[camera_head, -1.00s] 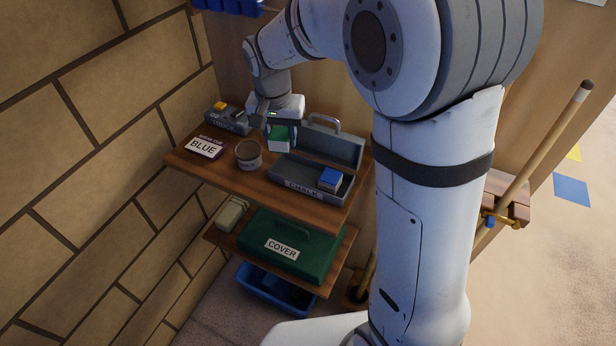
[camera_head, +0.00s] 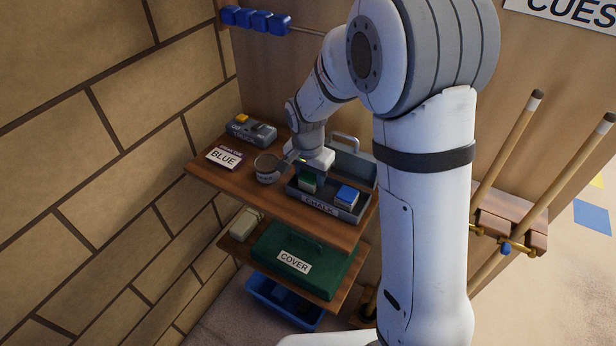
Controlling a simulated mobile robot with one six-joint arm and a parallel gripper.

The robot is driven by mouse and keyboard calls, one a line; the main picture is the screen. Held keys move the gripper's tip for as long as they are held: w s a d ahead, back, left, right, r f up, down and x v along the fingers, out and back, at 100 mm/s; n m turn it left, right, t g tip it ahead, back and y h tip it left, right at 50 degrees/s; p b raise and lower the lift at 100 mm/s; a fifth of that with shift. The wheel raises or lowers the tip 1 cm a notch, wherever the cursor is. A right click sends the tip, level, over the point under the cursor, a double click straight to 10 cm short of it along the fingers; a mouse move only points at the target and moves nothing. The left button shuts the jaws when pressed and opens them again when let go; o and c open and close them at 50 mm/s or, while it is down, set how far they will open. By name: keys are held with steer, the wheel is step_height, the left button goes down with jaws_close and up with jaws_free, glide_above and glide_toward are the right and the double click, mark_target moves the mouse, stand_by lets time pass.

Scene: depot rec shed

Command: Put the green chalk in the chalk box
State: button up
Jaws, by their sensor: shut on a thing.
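The open grey chalk box (camera_head: 333,211), labelled CHALK, stands on the upper wooden shelf with its lid raised at the back. A blue chalk cube (camera_head: 346,196) sits in its right part. The green chalk (camera_head: 308,183) is at the left part of the box, below my gripper (camera_head: 309,172). My gripper is shut on the green chalk, and its fingers are mostly hidden by the wrist and the chalk. I cannot tell whether the chalk touches the box floor.
A round tin (camera_head: 268,170) stands just left of the box. A BLUE sign (camera_head: 224,157) and a grey device with a yellow button (camera_head: 250,131) are farther left. A green COVER case (camera_head: 294,263) is on the lower shelf. Cue sticks (camera_head: 508,140) stand at right.

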steer(key=shift+f, duration=0.15)
steer(key=shift+f, duration=0.1)
steer(key=shift+f, duration=0.15)
steer(key=o, duration=1)
steer(key=shift+c, duration=0.2)
